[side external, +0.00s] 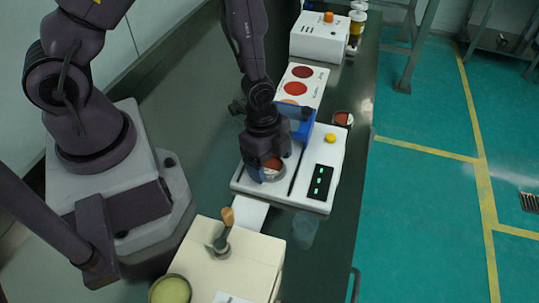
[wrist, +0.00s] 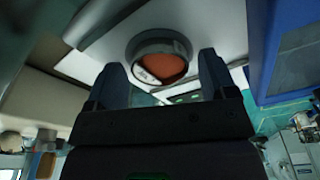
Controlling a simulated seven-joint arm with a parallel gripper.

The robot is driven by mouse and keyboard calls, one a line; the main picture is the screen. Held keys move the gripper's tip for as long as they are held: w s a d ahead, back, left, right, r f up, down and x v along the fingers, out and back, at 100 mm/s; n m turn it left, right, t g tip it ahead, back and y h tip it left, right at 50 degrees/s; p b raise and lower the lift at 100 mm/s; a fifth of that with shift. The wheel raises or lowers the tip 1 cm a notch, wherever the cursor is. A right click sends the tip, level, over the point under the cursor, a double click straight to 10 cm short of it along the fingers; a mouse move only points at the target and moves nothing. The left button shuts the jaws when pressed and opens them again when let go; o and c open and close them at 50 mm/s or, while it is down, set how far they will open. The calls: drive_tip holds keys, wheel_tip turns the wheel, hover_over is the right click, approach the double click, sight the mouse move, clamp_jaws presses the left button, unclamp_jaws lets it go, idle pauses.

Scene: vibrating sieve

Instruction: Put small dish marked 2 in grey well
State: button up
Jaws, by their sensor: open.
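A small round dish (side external: 273,174) with orange-brown contents sits on the front left of the white device (side external: 313,205). In the wrist view the grey-rimmed dish (wrist: 163,62) has a white patch on one side; I cannot read a number on it. My gripper (side external: 268,168) is low over this dish and partly hides it. In the wrist view my gripper (wrist: 162,75) is open, with the dish showing beyond and between its two fingertips. Another small dish (side external: 343,118) with orange-brown and white in it stands at the device's back right.
The device carries a blue part (side external: 305,125), a yellow knob (side external: 330,138) and a green-lit panel (side external: 320,183). A white board with red discs (side external: 297,88) lies behind. A cream box (side external: 245,255) stands in front, beside a dish of green material (side external: 172,289). A clear cup (side external: 305,228) is nearby.

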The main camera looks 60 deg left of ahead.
drive_tip(key=s+a+r+n+t, duration=0.1)
drive_tip(key=s+a+r+n, duration=0.1)
drive_tip(key=r, duration=0.8)
drive_tip(key=s+a+r+n+t+y, duration=0.1)
drive_tip(key=s+a+r+n+t, duration=0.1)
drive_tip(key=r+n, duration=0.5)
drive_tip(key=s+a+r+n+t, duration=0.1)
drive_tip(key=s+a+r+n, duration=0.2)
drive_tip(key=r, duration=1.2)
drive_tip(key=shift+s+r+n+t+y, duration=0.3)
drive_tip(key=shift+s+n+t, duration=0.1)
drive_tip(key=shift+s+n, duration=0.35)
